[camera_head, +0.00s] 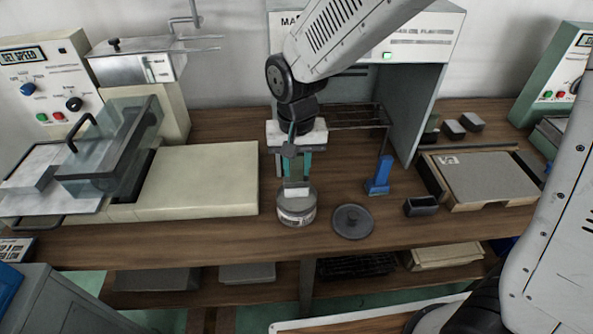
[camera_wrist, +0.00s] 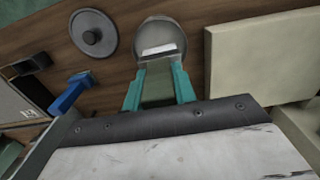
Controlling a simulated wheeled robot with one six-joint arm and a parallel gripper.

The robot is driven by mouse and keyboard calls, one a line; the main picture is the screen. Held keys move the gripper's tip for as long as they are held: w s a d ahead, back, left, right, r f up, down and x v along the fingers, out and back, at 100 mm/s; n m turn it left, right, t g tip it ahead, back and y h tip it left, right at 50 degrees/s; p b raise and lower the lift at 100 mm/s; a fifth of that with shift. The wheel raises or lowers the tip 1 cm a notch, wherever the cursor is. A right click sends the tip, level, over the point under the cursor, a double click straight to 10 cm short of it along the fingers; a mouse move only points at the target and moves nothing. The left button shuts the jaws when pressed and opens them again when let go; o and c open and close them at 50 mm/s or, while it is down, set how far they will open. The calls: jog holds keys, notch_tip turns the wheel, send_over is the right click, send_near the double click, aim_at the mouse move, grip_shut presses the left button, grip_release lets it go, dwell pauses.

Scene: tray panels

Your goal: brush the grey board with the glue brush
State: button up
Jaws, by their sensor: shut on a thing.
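My gripper (camera_head: 294,176) points down over the glue tin and is shut on the glue brush (camera_head: 296,190). In the wrist view, the teal fingers of my gripper (camera_wrist: 158,80) clasp the brush's grey-green body, and its white end (camera_wrist: 160,50) shows over the tin's mouth. I cannot tell how deep the brush sits in it. The round tin (camera_head: 296,212) stands open near the bench's front edge; its rim also shows in the wrist view (camera_wrist: 140,32). The grey board (camera_head: 487,177) lies flat in a wooden tray (camera_head: 467,207) at the right. A corner shows in the wrist view (camera_wrist: 10,100).
A round grey lid (camera_head: 352,222) with a knob lies right of the tin. A blue upright tool (camera_head: 379,176) and a small black box (camera_head: 421,206) stand between lid and tray. A cream machine (camera_head: 195,180) borders the left; a grey hood (camera_head: 418,100) and wire rack stand behind.

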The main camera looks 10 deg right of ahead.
jog(key=shift+r, duration=2.55)
